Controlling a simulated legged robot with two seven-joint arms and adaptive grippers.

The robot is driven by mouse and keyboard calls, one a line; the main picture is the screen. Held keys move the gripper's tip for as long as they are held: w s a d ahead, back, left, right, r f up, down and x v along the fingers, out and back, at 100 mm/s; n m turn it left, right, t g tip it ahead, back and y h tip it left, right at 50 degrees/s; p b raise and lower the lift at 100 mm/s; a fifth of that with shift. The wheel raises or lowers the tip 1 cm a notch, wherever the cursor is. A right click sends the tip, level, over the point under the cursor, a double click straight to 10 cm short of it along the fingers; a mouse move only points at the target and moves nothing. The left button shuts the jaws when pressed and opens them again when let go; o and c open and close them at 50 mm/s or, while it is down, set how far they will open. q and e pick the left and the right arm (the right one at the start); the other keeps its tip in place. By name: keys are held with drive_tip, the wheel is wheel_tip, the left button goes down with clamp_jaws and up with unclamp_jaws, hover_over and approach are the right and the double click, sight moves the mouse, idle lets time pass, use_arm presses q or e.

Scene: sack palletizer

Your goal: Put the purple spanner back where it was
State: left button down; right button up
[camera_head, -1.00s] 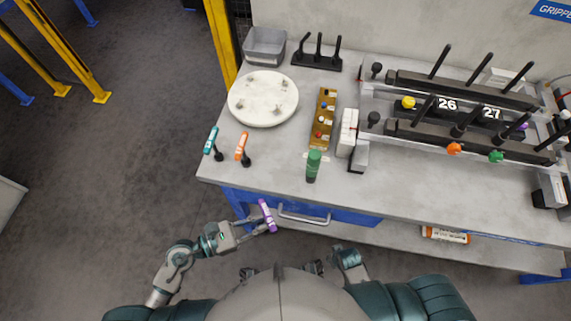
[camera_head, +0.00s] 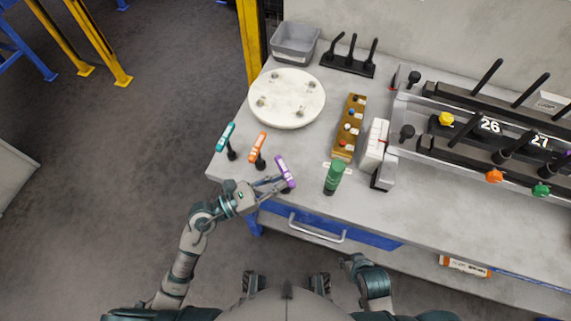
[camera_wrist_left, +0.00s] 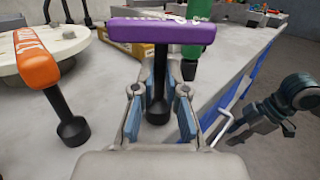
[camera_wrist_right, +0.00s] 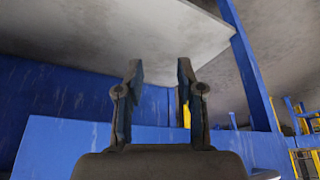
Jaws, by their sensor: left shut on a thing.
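The purple spanner (camera_head: 285,171) is upright at the front edge of the bench, to the right of the orange spanner. Its purple bar (camera_wrist_left: 161,32) is on top and its black shaft points down in the left wrist view. My left gripper (camera_head: 276,184) is shut on the purple spanner, with its fingers on both sides of the black shaft. I cannot tell whether its foot touches the bench top. The orange spanner (camera_head: 258,147) and the teal spanner (camera_head: 227,136) stand to the left. My right gripper (camera_wrist_right: 157,80) is open and empty, below the bench top.
Behind are a white round plate (camera_head: 287,98), a brown block with knobs (camera_head: 350,128) and a grey bin (camera_head: 295,43). A drawer handle (camera_head: 316,230) sticks out below the front edge.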

use_arm(q)
drive_tip(key=w, duration=0.1)
drive_tip(key=w+d, duration=0.1)
drive_tip(key=w, duration=0.2)
drive_tip(key=shift+w+d, duration=0.3)
drive_tip(key=shift+w, duration=0.05)
drive_tip(key=shift+f+b, duration=0.3)
drive_tip(key=shift+b, duration=0.05)
drive_tip(key=shift+f, duration=0.1)
use_arm(e)
drive_tip(key=w, duration=0.1)
drive_tip(key=w+a+t, duration=0.1)
drive_tip(key=shift+w+r+t, duration=0.2)
drive_tip(key=shift+w+t, duration=0.1)
use_arm(q)
drive_tip(key=c, duration=1.2)
unclamp_jaws()
use_arm(e)
drive_tip(key=shift+w, duration=0.1)
